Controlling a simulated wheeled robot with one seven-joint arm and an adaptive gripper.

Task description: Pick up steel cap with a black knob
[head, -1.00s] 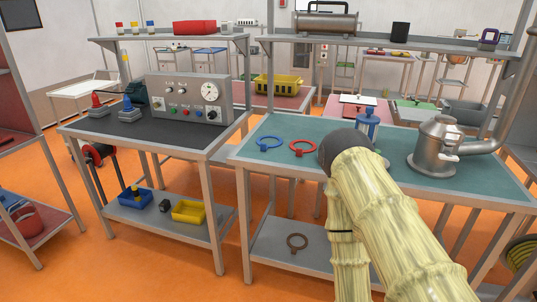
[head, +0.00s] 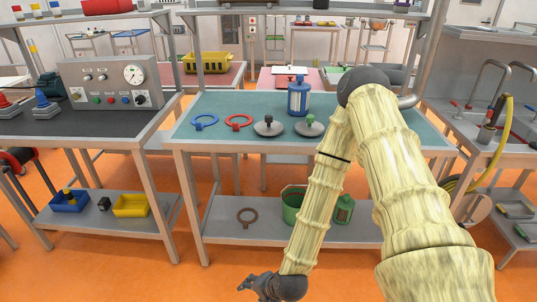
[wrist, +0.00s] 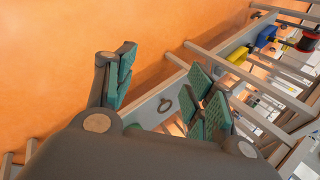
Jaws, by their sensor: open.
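The steel cap with a black knob (head: 268,128) lies on the teal top of the middle table (head: 215,107). Next to it on the right lies a similar steel cap with a green knob (head: 309,127). My gripper (head: 247,284) hangs low in front of the table, well below and apart from both caps. In the wrist view my gripper (wrist: 164,92) is open, its green-padded fingers spread with nothing between them. The wrist view shows orange floor and the table's lower parts; I cannot make out the cap there.
A blue ring (head: 205,121), a red ring (head: 238,121) and a blue canister (head: 298,97) share the tabletop. The lower shelf holds a dark ring (head: 247,216), a green bucket (head: 293,204) and a green canister (head: 343,209). A control-panel table (head: 100,128) stands left; my arm covers the table's right part.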

